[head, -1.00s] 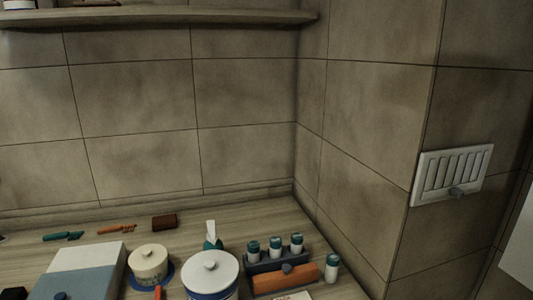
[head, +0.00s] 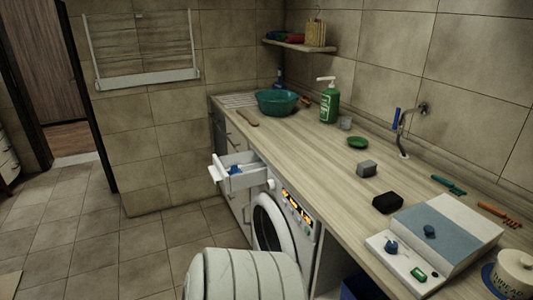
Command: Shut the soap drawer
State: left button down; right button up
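The soap drawer (head: 242,178) is a pale open-topped drawer at the upper left corner of the washing machine. It is pulled out to the left, over the floor, with its white front (head: 217,170) well clear of the machine. Something blue shows inside it. The white washing machine (head: 312,222) stands under the counter, with a lit control panel (head: 297,206) and a round door (head: 270,230). Neither of my grippers is in view.
The wooden counter (head: 325,150) runs above the machine, holding a teal basin (head: 277,102), a green pump bottle (head: 329,102) and a grey-blue box (head: 445,240). A pale, rounded, ribbed form (head: 245,275) fills the bottom foreground. Tiled floor (head: 120,245) left of the drawer is clear.

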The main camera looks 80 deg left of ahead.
aim_at(241, 168)
jog(key=u, duration=2.95)
